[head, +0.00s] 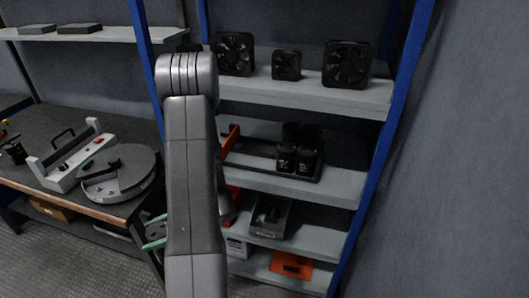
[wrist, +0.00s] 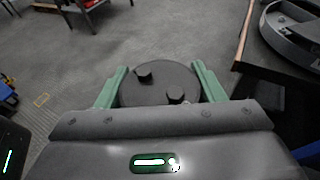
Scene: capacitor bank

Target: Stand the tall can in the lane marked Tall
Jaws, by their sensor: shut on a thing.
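My gripper (wrist: 159,76) is shut on a dark round can (wrist: 155,92) in the wrist view. Its green fingers press the can from both sides. I see the can's flat black top with two knobs, pointing toward the camera; its height is hidden. In the head view, the green fingers (head: 153,235) show low beside the bench, partly behind my arm, and the can cannot be made out. A dark tray (head: 245,162) lies on the middle shelf, with several black cans (head: 297,160) at its right end. I cannot read a Tall mark.
Blue posts (head: 385,120) frame the shelf unit. Fans (head: 346,65) stand on the shelf above the tray. A grey bin (head: 269,216) and an orange box (head: 291,264) sit below. The bench at left bears a round grey device (head: 120,172). My arm hides the tray's left end.

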